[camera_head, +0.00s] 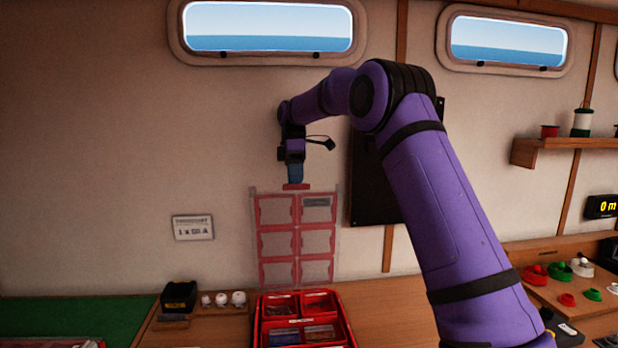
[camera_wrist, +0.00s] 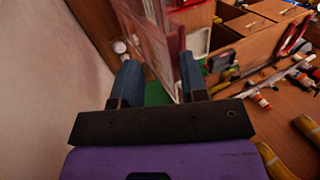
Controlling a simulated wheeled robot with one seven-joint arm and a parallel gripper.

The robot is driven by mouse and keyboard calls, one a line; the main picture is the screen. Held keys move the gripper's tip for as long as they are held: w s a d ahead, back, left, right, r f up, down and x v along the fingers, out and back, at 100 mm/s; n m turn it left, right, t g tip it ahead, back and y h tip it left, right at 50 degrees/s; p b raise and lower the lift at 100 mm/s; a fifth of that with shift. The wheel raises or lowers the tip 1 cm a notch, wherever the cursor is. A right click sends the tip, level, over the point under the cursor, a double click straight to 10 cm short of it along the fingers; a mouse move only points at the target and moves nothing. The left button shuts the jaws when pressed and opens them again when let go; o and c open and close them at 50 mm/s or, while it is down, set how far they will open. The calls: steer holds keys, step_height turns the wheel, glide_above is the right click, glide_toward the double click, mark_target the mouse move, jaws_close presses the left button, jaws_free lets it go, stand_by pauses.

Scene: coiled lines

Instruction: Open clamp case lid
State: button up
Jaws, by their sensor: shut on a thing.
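The clamp case (camera_head: 341,322) is a red box on the wooden bench, with several compartments holding small items. Its clear lid (camera_head: 297,240) with red-edged panels stands roughly upright behind the box, in front of the wall. My gripper (camera_head: 295,178) is at the lid's top edge, with its blue fingers shut on the red tab (camera_head: 296,187) there. In the wrist view my gripper (camera_wrist: 159,80) has a finger on each side of the lid (camera_wrist: 173,42). The exact contact at the tab is hidden.
A black holder (camera_head: 179,296) and several white round pieces stand left of the case. A green mat (camera_head: 75,318) lies farther left. A dark panel (camera_head: 368,185) hangs on the wall behind my arm. Red, green and white parts (camera_head: 560,271) sit at the right.

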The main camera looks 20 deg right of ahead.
steer(key=s+a+r, duration=0.1)
steer(key=s+r, duration=0.1)
steer(key=s, duration=0.6)
steer(key=s+r, duration=0.2)
steer(key=s, duration=0.6)
steer(key=shift+a, duration=0.4)
steer(key=shift+r, duration=0.1)
